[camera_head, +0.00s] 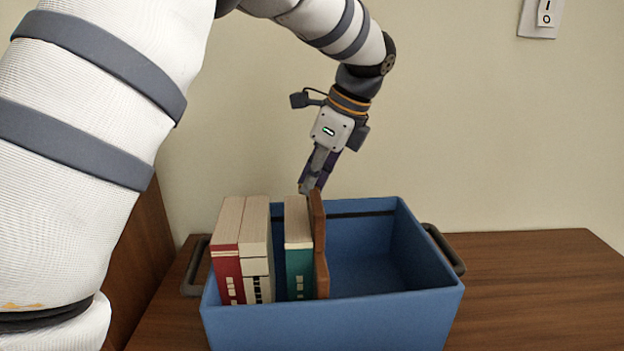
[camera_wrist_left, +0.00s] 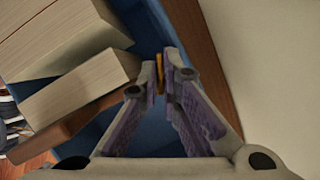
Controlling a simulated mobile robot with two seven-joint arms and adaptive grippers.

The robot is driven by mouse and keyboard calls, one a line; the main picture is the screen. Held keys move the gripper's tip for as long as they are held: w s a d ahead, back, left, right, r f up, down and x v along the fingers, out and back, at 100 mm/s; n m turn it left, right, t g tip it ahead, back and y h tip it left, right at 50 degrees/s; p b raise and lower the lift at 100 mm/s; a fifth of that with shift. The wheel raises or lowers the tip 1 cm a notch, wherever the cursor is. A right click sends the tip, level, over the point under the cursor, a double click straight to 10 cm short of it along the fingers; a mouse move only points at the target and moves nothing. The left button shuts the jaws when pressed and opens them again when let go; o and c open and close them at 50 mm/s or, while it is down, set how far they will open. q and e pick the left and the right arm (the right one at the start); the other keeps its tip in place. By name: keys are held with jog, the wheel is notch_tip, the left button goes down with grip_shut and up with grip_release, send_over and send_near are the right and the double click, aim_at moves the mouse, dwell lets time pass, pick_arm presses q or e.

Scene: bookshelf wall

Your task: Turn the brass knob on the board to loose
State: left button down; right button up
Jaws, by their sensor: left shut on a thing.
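A narrow brown board (camera_head: 319,245) stands upright in the blue crate (camera_head: 330,325), against the right side of a teal book. In the left wrist view its brown edge (camera_wrist_left: 68,132) runs along the lower left. My left gripper (camera_head: 305,188) reaches down from above at the crate's back, beside the top of the board. Its fingers are shut on a small brass-coloured piece, the knob (camera_wrist_left: 160,74), which shows between the fingertips in the left wrist view. The knob is hidden in the head view, and which way it is turned cannot be told. My right gripper is not in view.
A red book (camera_head: 228,262), a pale book (camera_head: 257,258) and the teal book (camera_head: 298,262) stand in the crate's left part. The right part is empty. The crate has dark handles on both sides and sits on a wooden surface (camera_head: 540,290) before a plain wall.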

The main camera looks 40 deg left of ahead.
pick_arm(q)
jog(key=n+g, duration=0.1)
jog(key=n, duration=0.2)
jog(key=shift+w+h, duration=0.1)
jog(key=shift+h, duration=0.2)
jog(key=shift+a+n+g+b, duration=0.1)
jog(key=shift+n+g+b, duration=0.25)
jog(key=shift+n, duration=0.85)
jog(key=shift+h, duration=0.3)
jog(key=c, duration=2.1)
grip_release()
jog(key=shift+o, duration=0.2)
jog(key=v, duration=0.7)
jog(key=shift+r, duration=0.3)
jog(key=shift+w, duration=0.1)
